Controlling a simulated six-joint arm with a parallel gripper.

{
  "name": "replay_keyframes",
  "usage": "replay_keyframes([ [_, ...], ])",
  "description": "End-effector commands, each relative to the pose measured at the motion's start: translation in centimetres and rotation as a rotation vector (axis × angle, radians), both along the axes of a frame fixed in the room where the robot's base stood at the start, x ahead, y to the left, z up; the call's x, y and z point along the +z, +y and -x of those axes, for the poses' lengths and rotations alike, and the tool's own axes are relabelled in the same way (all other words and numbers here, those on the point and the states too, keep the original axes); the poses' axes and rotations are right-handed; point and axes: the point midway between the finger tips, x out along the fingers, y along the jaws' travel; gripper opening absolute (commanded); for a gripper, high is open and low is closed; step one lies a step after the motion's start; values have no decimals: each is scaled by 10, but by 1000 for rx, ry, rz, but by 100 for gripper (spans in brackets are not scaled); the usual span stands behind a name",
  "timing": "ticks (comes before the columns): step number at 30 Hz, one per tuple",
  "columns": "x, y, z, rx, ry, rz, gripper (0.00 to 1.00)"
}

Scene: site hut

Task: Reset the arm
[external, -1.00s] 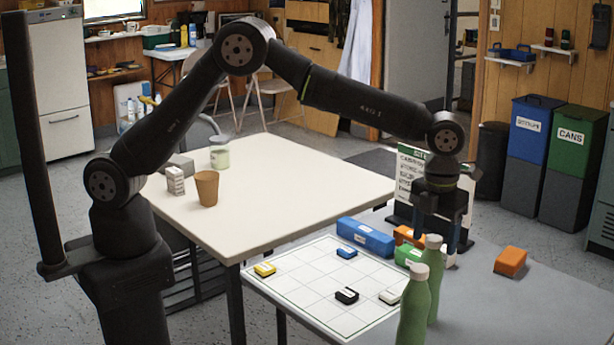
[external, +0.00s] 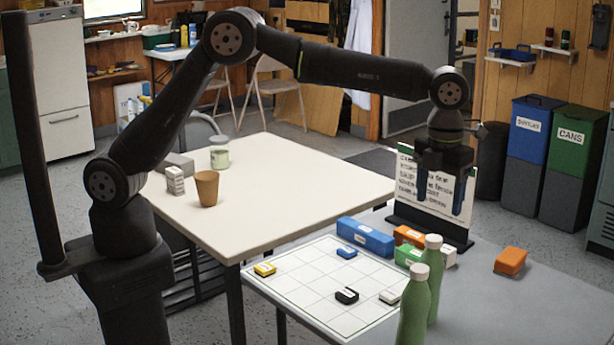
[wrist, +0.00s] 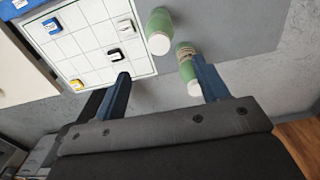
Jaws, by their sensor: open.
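My gripper (external: 440,198) is open and empty, with its blue fingers pointing down. It hangs in the air above the grey table, in front of the printed sign (external: 405,190). The orange block (external: 410,236), green block (external: 408,255) and blue box (external: 365,237) lie below it on the table. In the wrist view my gripper (wrist: 162,78) has its two fingers wide apart with nothing between them. Two green bottles (wrist: 159,40) show beyond the fingertips there.
The white grid board (external: 310,300) holds yellow, blue, black and white small blocks. Two green bottles (external: 414,305) stand at its right edge. Another orange block (external: 510,261) lies to the right. A cup (external: 207,188) and jar stand on the cream table (external: 290,190).

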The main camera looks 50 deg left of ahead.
Motion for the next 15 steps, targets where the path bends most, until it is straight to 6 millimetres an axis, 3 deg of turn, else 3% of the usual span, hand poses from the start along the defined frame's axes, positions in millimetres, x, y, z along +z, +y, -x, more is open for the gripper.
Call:
replay_keyframes([
  [5, -24, 1, 0, 0, 3, -4, 67],
  [15, -92, 1, 1, 0, 3, -4, 67],
])
